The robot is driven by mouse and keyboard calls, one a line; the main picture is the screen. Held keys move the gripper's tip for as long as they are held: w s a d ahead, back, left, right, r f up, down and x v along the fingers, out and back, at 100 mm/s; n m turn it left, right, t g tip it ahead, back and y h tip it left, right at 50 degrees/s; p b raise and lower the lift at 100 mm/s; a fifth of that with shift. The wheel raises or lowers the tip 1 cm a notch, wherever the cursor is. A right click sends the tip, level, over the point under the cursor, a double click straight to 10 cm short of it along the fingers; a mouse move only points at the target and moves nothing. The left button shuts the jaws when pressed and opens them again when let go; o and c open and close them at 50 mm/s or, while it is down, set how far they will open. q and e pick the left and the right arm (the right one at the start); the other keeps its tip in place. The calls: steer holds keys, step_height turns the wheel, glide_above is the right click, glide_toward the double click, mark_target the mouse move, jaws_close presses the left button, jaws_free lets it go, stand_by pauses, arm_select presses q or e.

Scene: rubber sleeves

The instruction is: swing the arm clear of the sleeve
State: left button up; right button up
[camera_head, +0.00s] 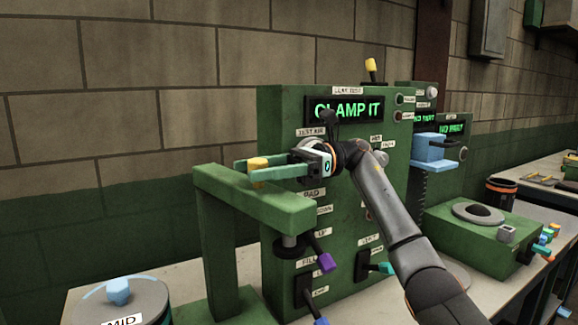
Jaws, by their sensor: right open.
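A green swing arm (255,203) reaches sideways from its post beside a green machine. A yellow knob (258,162) stands on top of the arm. My right gripper (245,172) is open, its two green fingers on either side of the knob; I cannot tell whether they touch it. A dark round pad (290,247) hangs under the arm's right end. I cannot make out the sleeve for certain; the space under the pad is partly hidden. My left gripper is not in view.
The green machine (345,225) has a display (347,110) reading "CLAMP IT", with a purple-ended lever (325,262) low on its front. A round container marked "MID" (120,303) stands front left. A second green box (475,235) stands at right.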

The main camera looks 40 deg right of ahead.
steer(key=s+d, duration=0.1)
steer(key=d, duration=0.9)
steer(key=shift+p, duration=0.35)
steer(key=shift+s, duration=0.15)
